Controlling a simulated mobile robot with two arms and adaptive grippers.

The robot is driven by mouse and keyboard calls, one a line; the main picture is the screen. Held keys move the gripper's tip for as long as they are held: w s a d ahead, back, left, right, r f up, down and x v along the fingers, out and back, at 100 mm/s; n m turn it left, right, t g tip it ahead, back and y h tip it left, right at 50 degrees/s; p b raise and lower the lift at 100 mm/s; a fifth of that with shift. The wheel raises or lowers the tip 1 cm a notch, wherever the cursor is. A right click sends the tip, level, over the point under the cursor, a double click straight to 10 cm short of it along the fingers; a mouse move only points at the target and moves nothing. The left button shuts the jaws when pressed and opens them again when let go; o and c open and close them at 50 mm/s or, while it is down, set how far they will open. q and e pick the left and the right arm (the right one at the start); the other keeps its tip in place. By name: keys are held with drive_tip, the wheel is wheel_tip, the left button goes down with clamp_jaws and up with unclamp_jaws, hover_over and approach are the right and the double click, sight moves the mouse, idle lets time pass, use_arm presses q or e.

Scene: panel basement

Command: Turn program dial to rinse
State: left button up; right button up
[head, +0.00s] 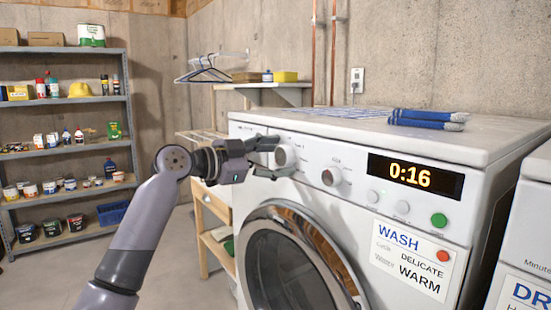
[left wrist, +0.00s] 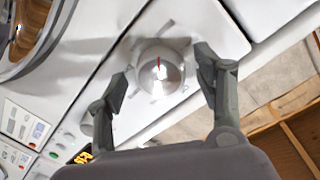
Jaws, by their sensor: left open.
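The program labels around the dial are too small to read. My right gripper is not in view.
A second, smaller knob (head: 331,176) sits right of the dial, then a display (head: 415,175) reading 0:16 and a green button (head: 439,220). A shelf rack (head: 65,150) stands at left.

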use_arm(q)
drive_tip(key=v, duration=1.2)
drive_tip(key=shift+f, duration=0.1)
